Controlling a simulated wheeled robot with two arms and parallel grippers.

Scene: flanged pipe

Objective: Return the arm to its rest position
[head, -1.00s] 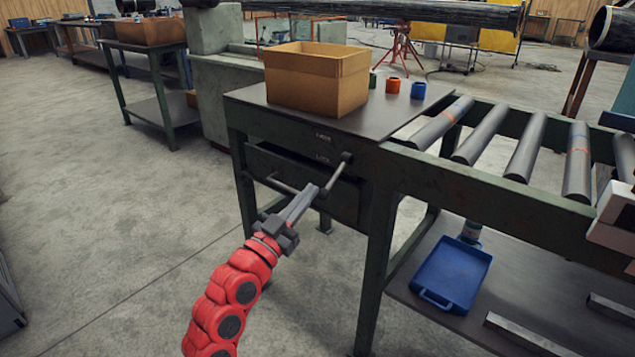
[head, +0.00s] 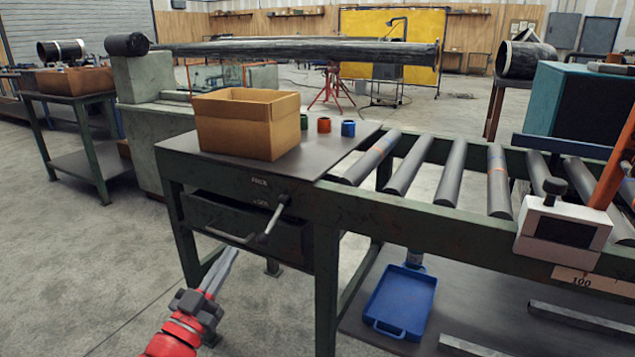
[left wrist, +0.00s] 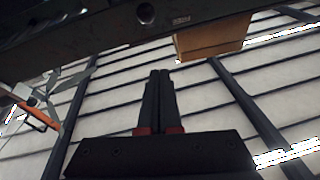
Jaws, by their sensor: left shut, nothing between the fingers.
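My left gripper (head: 222,272) is in the lower left of the head view, on my red arm. Its fingers are shut and empty. They point up toward the drawer (head: 248,226) of the green workbench and appear just below and left of the drawer's handle. In the left wrist view the two dark fingers (left wrist: 160,80) lie together with nothing between them. My right gripper is not in view.
The bench (head: 330,163) carries a cardboard box (head: 247,130) and several small coloured cylinders. A roller conveyor (head: 452,172) runs to the right. A blue tray (head: 402,303) lies on the lower shelf.

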